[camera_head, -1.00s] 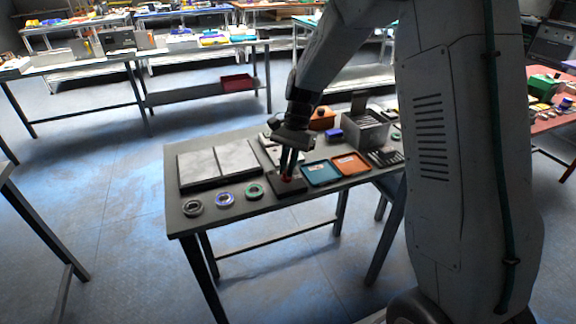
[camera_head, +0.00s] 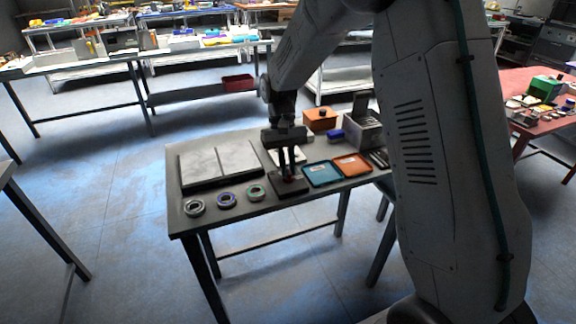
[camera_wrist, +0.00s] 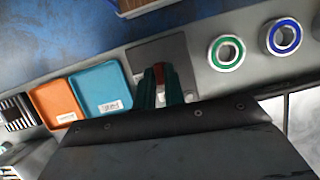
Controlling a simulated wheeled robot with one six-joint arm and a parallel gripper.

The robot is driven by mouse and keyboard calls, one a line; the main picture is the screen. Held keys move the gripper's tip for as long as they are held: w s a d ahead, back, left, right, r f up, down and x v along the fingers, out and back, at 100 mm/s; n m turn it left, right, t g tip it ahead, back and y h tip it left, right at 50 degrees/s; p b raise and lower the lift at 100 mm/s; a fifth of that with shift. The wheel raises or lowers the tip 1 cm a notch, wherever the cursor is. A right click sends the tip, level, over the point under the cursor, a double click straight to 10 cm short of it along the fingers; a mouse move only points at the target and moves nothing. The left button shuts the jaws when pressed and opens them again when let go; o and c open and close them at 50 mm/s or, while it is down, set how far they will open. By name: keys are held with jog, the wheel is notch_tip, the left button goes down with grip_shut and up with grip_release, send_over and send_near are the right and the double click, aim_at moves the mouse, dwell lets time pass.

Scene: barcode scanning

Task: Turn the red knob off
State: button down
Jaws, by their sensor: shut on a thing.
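The red knob (camera_wrist: 159,74) sits on a dark base plate (camera_wrist: 179,47) near the table's front edge. In the head view the knob (camera_head: 289,178) is mostly hidden by my fingers, with a bit of red at their tips; the base (camera_head: 291,188) shows around it. My gripper (camera_head: 288,174) points down from above, shut on the knob. In the wrist view my gripper's fingers (camera_wrist: 161,88) stand on both sides of the knob.
A teal tray (camera_head: 322,174) and an orange tray (camera_head: 352,165) lie right of the base. Green, blue and grey rings (camera_head: 256,192) lie to its left. Large grey panels (camera_head: 218,162) lie further left. An orange box (camera_head: 320,119) and a grey bin (camera_head: 361,135) stand behind.

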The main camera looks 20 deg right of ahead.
jog(key=shift+w+n, duration=0.1)
jog(key=shift+n, duration=0.4)
jog(key=c, duration=1.5)
grip_release()
jog(key=v, duration=0.7)
jog(key=shift+w+a+r, duration=0.1)
jog(key=shift+a+r, duration=0.1)
jog(key=shift+r, duration=0.25)
